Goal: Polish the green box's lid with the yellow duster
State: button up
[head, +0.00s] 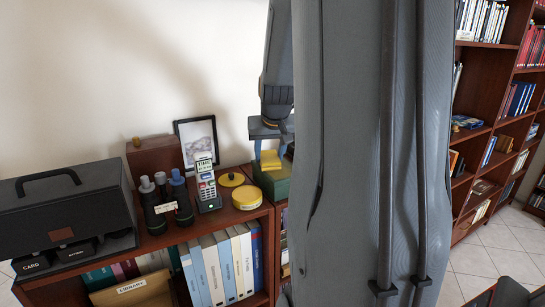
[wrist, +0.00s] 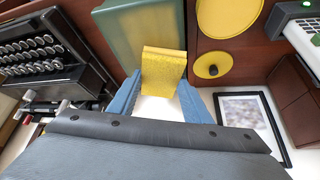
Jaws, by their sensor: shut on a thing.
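My gripper (head: 268,146) is shut on the yellow duster (head: 270,160), a small block. In the wrist view the duster (wrist: 163,68) sits between the blue fingers of the gripper (wrist: 161,88). The green box (head: 273,184) stands on top of the bookcase, right of the yellow tin. The duster is at its lid in the head view; I cannot tell whether they touch. In the wrist view the green box (wrist: 140,32) lies just beyond the duster, with a yellowish patch on its top. My arm hides what is right of the box in the head view.
A round yellow tin (head: 246,198) and a small yellow lid (head: 232,180) lie left of the box. A typewriter (wrist: 50,50) shows in the wrist view.

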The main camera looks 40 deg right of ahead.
aim_at(263, 152)
jog(key=shift+w+d+f, duration=0.1)
jog(key=shift+w+d, duration=0.15)
jog(key=shift+w, duration=0.85)
jog(key=shift+w+d, duration=0.2)
jog(key=shift+w, duration=0.85)
jog(key=shift+s+d+r+p, duration=0.15)
jog(key=shift+d+p, duration=0.15)
jog(key=shift+d, duration=0.35)
jog(key=shift+s+d+r+p, duration=0.1)
jog(key=shift+d+p, duration=0.15)
jog(key=shift+d, duration=0.4)
jog(key=shift+s, duration=0.15)
